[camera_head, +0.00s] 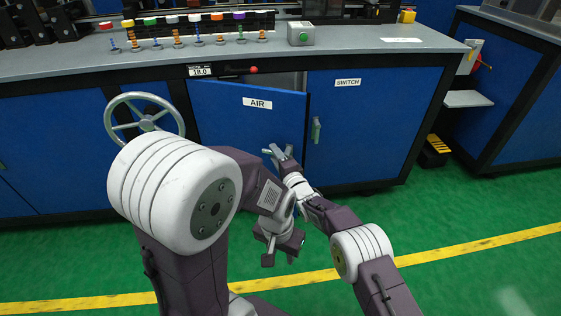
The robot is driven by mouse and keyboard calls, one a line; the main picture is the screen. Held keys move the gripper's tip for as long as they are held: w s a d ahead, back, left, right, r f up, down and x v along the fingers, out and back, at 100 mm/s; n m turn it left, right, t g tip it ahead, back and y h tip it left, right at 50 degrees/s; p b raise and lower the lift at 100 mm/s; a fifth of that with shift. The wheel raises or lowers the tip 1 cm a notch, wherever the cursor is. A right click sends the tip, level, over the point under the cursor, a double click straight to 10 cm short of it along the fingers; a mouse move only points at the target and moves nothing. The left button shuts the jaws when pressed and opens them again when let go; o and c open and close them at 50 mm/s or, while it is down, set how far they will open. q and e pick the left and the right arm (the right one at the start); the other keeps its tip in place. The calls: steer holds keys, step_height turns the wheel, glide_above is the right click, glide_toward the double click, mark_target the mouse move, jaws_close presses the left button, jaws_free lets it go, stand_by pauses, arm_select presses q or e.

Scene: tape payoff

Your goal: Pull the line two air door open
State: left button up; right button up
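The blue door labelled AIR (240,118) is in the cabinet front, left of the SWITCH door. It stands ajar, its right side swung out toward me, with a gap along the top and right. My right gripper (278,152) is at the lower right part of this door, near its free edge. Its fingers look spread apart; I cannot tell whether they touch the door. No handle shows on the AIR door. My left gripper (281,258) hangs lower, over the green floor, with its fingers apart and empty, clear of the door.
A grey handwheel (145,118) stands left of the door. A red knob (253,69) sits above it. Green floor (440,210) lies clear at the right.

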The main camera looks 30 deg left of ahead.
steer(key=b+v, duration=0.6)
steer(key=v, duration=0.2)
steer(key=shift+s+d+r, duration=0.1)
steer(key=shift+c, duration=0.3)
